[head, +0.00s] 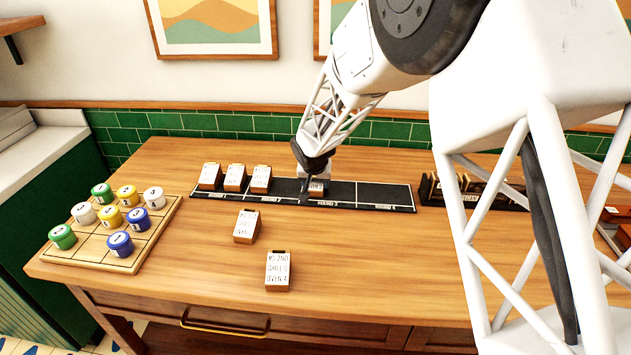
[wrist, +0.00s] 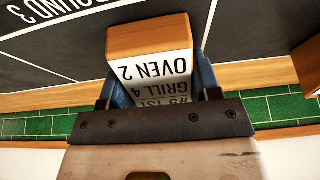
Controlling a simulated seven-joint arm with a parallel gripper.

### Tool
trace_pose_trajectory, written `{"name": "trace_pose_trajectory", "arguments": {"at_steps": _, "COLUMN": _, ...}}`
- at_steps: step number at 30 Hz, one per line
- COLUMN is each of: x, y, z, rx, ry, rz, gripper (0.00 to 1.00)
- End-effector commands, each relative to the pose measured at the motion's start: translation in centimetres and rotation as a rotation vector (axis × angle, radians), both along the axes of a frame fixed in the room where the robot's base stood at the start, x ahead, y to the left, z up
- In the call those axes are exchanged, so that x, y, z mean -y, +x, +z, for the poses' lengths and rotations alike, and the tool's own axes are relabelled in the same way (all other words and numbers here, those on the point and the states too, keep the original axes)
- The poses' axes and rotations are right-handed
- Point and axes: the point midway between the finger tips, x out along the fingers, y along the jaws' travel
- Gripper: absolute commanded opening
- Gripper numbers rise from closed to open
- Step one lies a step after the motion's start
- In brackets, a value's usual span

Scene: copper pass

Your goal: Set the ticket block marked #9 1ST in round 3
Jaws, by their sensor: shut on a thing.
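My gripper (head: 315,183) is shut on a wooden ticket block (head: 317,188) with a white face. In the wrist view the block (wrist: 150,40) sits between the blue fingers (wrist: 157,85), its print upside down: #9 1ST, GRILL 4, OVEN 2. The black strip (head: 345,195) is split into sections by white lines. In the head view the held block is over the round 3 section. The ROUND 3 label (wrist: 50,10) shows at the wrist view's top left. I cannot tell whether the block touches the strip.
Several blocks, including one (head: 235,178), stand on the strip's left part. Two loose blocks (head: 246,226) (head: 278,271) stand on the table in front. A wooden board (head: 115,262) with coloured pots is at left; a dark rack (head: 440,196) is at right. Round 4 (head: 385,193) looks empty.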

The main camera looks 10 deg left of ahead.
Motion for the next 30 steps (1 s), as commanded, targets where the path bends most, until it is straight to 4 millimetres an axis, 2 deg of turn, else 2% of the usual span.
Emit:
{"name": "trace_pose_trajectory", "arguments": {"at_steps": 8, "x": 0.0, "y": -0.1, "z": -1.0, "rx": -0.004, "ry": -0.001, "rz": 0.000, "gripper": 0.31}}
{"name": "trace_pose_trajectory", "arguments": {"at_steps": 9, "x": 0.0, "y": -0.1, "z": -1.0, "rx": -0.005, "ry": -0.001, "rz": 0.000, "gripper": 0.63}}
{"name": "trace_pose_trajectory", "arguments": {"at_steps": 13, "x": 0.1, "y": -0.2, "z": -1.3, "rx": -0.008, "ry": -0.003, "rz": 0.000, "gripper": 0.83}}
{"name": "trace_pose_trajectory", "arguments": {"at_steps": 30, "x": 0.5, "y": -0.4, "z": -1.6, "rx": -0.018, "ry": -0.007, "rz": -0.003, "gripper": 0.82}}
